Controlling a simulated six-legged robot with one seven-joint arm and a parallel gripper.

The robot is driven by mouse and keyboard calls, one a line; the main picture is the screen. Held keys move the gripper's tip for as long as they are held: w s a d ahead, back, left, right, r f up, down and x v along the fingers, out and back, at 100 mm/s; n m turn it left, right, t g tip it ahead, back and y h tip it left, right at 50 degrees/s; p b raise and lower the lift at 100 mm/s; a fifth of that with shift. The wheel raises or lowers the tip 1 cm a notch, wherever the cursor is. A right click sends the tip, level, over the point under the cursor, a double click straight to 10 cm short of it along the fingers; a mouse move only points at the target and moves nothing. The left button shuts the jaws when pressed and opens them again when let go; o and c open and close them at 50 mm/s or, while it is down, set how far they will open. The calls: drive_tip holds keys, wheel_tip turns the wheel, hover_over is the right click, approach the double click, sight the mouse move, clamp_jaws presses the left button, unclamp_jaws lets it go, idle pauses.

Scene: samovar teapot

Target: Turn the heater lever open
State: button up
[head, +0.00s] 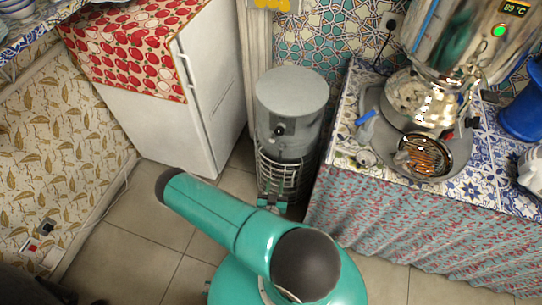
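A grey cylindrical heater (291,95) stands upright on the floor between the white fridge and the cloth-covered table. A small dark knob or lever (279,131) sits on its front, below the lid. Its exact turn position is too small to read. A wire cage surrounds its lower part. My teal arm crosses the foreground below the heater, and the knob is clear of it.
The white fridge (213,78) stands close on the heater's left. The table (400,215) is close on its right. It bears a metal samovar (430,95), a round tray and a blue pot (521,115). Tiled floor (150,208) is open at the left front.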

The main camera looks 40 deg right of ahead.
sight(280, 158)
drive_tip(key=x, duration=1.3)
drive_tip(key=shift+d+r, duration=0.15)
drive_tip(key=shift+d, duration=0.2)
drive_tip(key=shift+s, duration=0.1)
clamp_jaws()
